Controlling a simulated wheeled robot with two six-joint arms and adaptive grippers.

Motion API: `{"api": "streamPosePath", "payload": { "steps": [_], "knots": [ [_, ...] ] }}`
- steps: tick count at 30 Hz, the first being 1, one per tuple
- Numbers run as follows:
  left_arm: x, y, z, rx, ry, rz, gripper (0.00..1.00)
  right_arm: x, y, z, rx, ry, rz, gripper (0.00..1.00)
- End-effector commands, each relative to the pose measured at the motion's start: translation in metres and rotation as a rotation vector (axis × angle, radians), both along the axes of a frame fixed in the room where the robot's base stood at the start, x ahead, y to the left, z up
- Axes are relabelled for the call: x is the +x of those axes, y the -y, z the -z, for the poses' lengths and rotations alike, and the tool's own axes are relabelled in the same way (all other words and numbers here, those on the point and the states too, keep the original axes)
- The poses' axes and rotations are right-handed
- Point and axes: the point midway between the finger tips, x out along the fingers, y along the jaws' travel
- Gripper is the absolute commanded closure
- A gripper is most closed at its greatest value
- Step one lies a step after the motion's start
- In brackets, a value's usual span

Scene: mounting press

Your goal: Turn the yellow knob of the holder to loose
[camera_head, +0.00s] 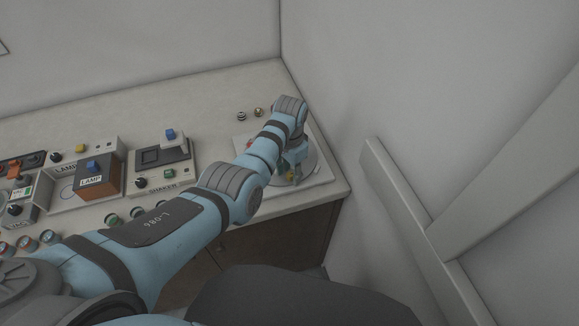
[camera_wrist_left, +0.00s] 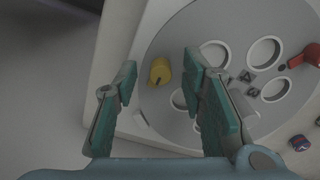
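The yellow knob (camera_wrist_left: 160,71) sits near the edge of the round grey holder (camera_wrist_left: 225,20), which has several round holes. In the head view a bit of the yellow knob (camera_head: 290,177) shows below my left gripper (camera_head: 291,171), and the holder (camera_head: 311,165) is mostly hidden behind my arm. In the left wrist view my left gripper (camera_wrist_left: 160,68) is open, with one green-padded finger on each side of the knob. Gaps show between the knob and both fingers. Whether the fingertips are down at the knob's height I cannot tell. My right gripper is not in view.
A red part (camera_wrist_left: 308,57) stands on the holder's right side. Two small bottle-like items (camera_head: 250,114) stand on the counter behind. The shaker (camera_head: 162,165) and lamp box (camera_head: 98,178) are to the left. A wall closes in on the right.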

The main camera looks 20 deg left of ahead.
Motion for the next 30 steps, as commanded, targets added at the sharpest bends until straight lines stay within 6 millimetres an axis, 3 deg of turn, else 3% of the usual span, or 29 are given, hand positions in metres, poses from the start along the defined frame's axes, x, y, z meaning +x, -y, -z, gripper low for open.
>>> {"api": "streamPosePath", "payload": {
  "steps": [5, 12, 15, 30],
  "knots": [
    [0.001, 0.000, -0.031, -0.001, 0.007, 0.000, 0.62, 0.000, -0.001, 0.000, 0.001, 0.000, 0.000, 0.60],
    [0.001, 0.000, -0.096, 0.000, 0.005, -0.001, 0.62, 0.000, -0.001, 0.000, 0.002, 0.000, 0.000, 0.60],
    [0.000, 0.000, -0.112, 0.000, 0.004, -0.001, 0.62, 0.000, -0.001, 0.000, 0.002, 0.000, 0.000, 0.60],
    [-0.001, 0.000, -0.118, 0.000, 0.000, 0.000, 0.62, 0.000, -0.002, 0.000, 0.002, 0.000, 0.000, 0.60]
  ]
}}
